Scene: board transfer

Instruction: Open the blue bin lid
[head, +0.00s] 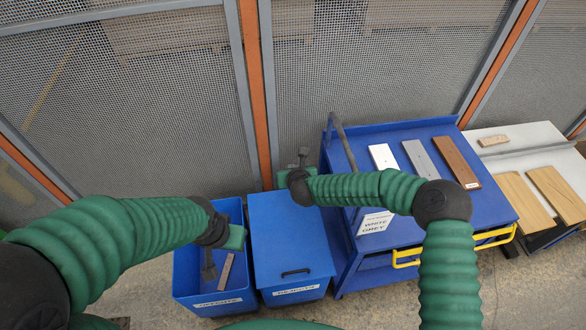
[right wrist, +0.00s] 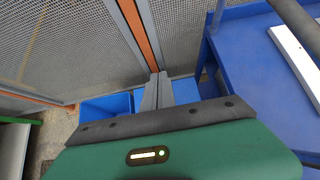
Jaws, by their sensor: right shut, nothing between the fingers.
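The closed blue bin (head: 285,235) stands in the middle of the head view. Its flat blue lid is down, with a dark handle (head: 296,272) near the front edge and a label below. My right gripper (head: 304,153) is shut and empty, beyond the far edge of the lid, near the cart's left post. In the right wrist view the right fingers (right wrist: 156,90) are together, with blue surfaces beyond them. My left gripper (head: 208,265) hangs over the open bin to the left; its fingers are small and dark, so their opening is unclear.
The open blue bin (head: 181,280) holds a wooden strip (head: 226,271). A blue cart (head: 440,135) on the right carries white, grey and brown boards. A pale table (head: 520,150) with wooden boards stands farther right. Mesh fencing (head: 360,60) closes off the back.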

